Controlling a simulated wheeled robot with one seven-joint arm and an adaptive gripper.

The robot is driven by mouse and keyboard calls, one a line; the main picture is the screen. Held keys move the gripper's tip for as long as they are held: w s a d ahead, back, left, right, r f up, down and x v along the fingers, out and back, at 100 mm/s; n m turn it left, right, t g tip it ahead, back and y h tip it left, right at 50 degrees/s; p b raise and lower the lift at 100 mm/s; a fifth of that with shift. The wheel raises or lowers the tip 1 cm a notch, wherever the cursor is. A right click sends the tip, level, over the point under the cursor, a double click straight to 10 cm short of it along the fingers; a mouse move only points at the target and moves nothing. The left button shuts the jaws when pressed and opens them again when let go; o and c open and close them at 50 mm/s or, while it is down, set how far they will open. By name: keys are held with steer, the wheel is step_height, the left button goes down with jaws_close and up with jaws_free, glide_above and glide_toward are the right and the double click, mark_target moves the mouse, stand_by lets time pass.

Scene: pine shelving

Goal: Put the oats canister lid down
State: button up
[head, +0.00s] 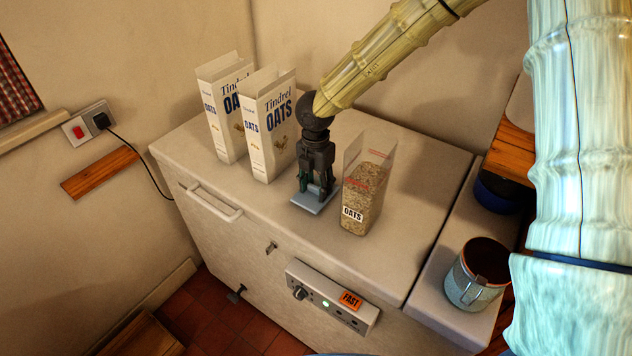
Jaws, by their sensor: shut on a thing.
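My gripper (315,187) points down over the white appliance top (412,210), between the oats cartons and the oats canister. It is shut on a flat blue-grey lid (313,203), which lies level under the fingertips. The lid is at or very near the surface; I cannot tell whether it touches. The clear oats canister (364,195), labelled OATS and part filled with oats, stands upright just right of the gripper. Its top looks open.
Two Tindrel Oats cartons, a front one (270,128) and a back one (222,110), stand left of the gripper. A metal mug (476,275) stands on the lower right ledge. The top is clear right of the canister. A cable (140,158) hangs at left.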

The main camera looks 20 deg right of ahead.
mark_target(316, 186)
steer(key=shift+f, duration=0.15)
steer(key=o, duration=1.1)
step_height(316, 186, up, 12)
steer(key=shift+r+b, duration=0.15)
steer(key=shift+b, duration=0.9)
